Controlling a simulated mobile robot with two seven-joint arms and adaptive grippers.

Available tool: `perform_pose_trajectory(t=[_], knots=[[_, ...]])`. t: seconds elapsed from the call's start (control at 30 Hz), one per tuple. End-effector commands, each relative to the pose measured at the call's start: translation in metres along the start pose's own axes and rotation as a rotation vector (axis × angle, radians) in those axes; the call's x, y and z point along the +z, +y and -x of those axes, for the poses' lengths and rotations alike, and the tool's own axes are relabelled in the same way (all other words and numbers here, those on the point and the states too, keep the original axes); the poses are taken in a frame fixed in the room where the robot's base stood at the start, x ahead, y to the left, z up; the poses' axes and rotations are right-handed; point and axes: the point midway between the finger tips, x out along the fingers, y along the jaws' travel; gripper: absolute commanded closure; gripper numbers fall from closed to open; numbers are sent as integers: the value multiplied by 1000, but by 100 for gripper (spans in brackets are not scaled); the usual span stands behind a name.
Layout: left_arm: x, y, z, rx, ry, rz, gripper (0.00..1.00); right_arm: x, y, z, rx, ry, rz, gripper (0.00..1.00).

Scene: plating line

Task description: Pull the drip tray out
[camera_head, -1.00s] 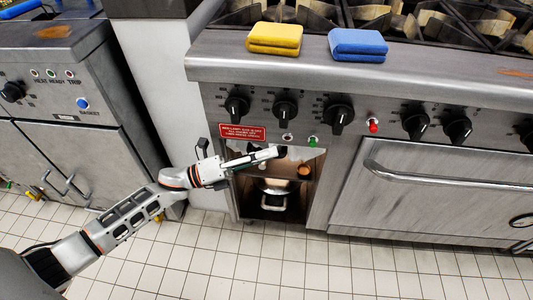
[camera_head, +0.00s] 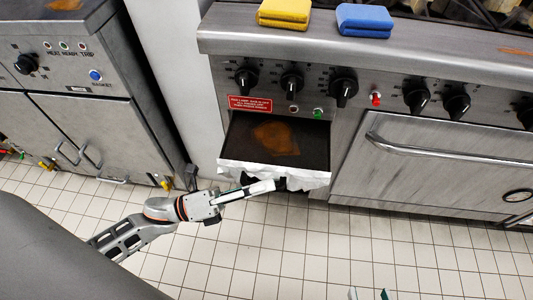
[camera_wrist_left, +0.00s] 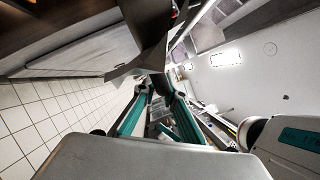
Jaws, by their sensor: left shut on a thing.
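The drip tray (camera_head: 277,140) is a dark, shallow tray with an orange-brown stain, sticking out of the range front below the knobs in the head view. Its front edge is pale and crumpled-looking. My left gripper (camera_head: 268,187) is at the middle of that front edge and shut on the tray. In the left wrist view, the teal fingers of my left gripper (camera_wrist_left: 160,88) meet at a grey metal edge of the drip tray (camera_wrist_left: 140,62); the exact contact is hard to see.
The range (camera_head: 420,70) has a row of knobs, a red label (camera_head: 250,104) and an oven door (camera_head: 430,180) right of the tray. Yellow (camera_head: 285,12) and blue (camera_head: 363,20) cloths lie on its ledge. A fryer cabinet (camera_head: 90,135) stands left. The tiled floor in front is clear.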

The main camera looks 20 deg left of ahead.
Motion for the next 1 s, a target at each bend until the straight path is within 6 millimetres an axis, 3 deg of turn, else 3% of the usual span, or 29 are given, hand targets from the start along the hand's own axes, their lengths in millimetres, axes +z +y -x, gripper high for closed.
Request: perform_pose_trajectory(t=[0.1, 0.33, 0.53, 0.9, 0.93, 1.0], knots=[[-25, -18, 11, 0, -2, 4, 100, -1, 1, 0, 1, 2, 4, 60], [-56, -40, 25, 0, -1, 1, 100, 0, 1, 0, 0, 0, 5, 60], [-66, -47, 29, -1, -2, -1, 100, 0, 1, 0, 0, -1, 5, 60], [-68, -48, 30, -1, -2, -2, 100, 0, 1, 0, 0, -1, 5, 60], [-68, -48, 30, -1, -2, -1, 87, 0, 1, 0, 0, 0, 5, 60], [-68, -48, 30, -1, -1, -1, 72, 0, 1, 0, 0, 0, 5, 60]])
